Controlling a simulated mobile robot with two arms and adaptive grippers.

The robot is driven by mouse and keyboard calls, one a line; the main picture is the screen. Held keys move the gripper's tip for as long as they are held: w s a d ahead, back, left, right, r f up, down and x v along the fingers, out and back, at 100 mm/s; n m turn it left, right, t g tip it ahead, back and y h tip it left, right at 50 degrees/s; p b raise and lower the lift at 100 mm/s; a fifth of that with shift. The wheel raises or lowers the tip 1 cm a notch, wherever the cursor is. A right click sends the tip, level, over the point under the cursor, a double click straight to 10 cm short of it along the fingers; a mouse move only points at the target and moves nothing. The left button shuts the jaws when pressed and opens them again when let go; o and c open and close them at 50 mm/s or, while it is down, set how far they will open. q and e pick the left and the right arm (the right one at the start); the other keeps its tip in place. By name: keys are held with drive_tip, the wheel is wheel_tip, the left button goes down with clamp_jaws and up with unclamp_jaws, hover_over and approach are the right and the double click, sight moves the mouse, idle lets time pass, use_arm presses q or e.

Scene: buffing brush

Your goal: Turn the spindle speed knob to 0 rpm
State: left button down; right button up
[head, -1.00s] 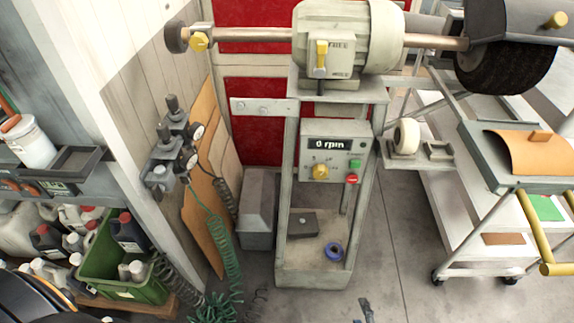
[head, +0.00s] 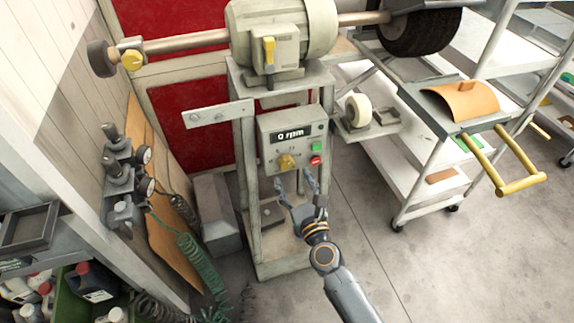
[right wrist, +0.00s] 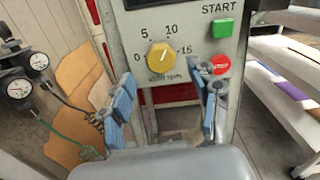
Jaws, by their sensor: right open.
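The yellow spindle speed knob (head: 287,161) sits on the front of the grey control box (head: 268,127). My left gripper is out of view.
A green START button (right wrist: 222,28) and a red button (right wrist: 220,64) sit right of the knob. The motor (head: 270,40) and its shaft are above. A metal bracket (head: 215,114) sticks out left. A trolley with yellow handles (head: 520,187) stands right. Floor in front is clear.

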sight(287, 165)
drive_tip(key=x, duration=0.4)
drive_tip(key=shift+w, duration=0.15)
drive_tip(key=shift+w+a, duration=0.2)
drive_tip(key=shift+w, duration=0.25)
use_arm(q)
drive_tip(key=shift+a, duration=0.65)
use_arm(e)
drive_tip(key=c, duration=1.2)
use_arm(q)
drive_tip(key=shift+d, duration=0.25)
use_arm(e)
drive_tip(key=shift+o, duration=0.2)
